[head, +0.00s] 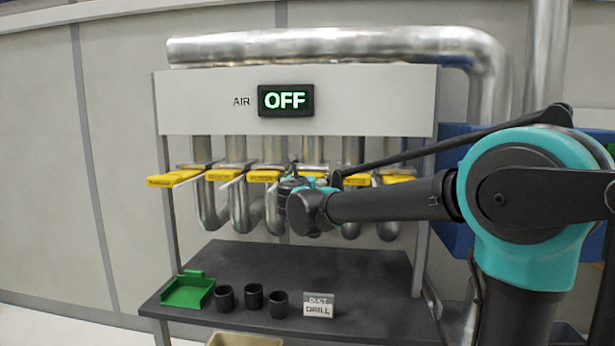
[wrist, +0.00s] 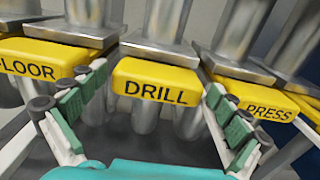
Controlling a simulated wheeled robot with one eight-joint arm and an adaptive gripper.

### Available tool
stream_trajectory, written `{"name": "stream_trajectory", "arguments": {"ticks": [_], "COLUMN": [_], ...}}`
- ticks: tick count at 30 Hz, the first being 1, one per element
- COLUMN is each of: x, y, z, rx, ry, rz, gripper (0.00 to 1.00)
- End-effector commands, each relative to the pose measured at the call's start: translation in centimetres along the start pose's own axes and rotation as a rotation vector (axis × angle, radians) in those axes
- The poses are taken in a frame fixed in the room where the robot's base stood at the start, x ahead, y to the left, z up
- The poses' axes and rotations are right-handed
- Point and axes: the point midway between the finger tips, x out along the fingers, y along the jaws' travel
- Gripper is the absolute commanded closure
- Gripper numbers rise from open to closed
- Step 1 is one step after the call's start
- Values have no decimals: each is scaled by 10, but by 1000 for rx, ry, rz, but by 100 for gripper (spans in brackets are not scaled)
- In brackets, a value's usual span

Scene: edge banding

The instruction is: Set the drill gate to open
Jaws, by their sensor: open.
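The yellow drill gate handle (wrist: 155,83), lettered DRILL, sits in the middle of the wrist view below its metal pipe. My gripper (wrist: 156,92) is open, with one green-padded finger on each side of the handle; I cannot tell whether either finger touches it. In the head view my gripper (head: 300,188) is at the row of yellow handles and partly covers those near the middle. The drill handle's lettering cannot be read there.
The FLOOR handle (wrist: 38,62) and PRESS handle (wrist: 262,101) stand close on either side. An air display (head: 286,100) reads OFF. The dark shelf below holds a green tray (head: 188,290), three black cups (head: 253,296) and a DUST DRILL card (head: 319,305).

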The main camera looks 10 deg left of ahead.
Motion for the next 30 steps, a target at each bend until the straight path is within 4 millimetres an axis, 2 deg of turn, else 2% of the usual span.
{"name": "stream_trajectory", "arguments": {"ticks": [1, 6, 17, 30], "x": [8, 22, 26, 26], "y": [0, 0, 0, 0], "z": [0, 0, 0, 0], "rx": [0, 0, 0, 0], "ry": [0, 0, 0, 0], "rz": [-2, -1, 0, 0], "gripper": [0, 0, 0, 55]}}
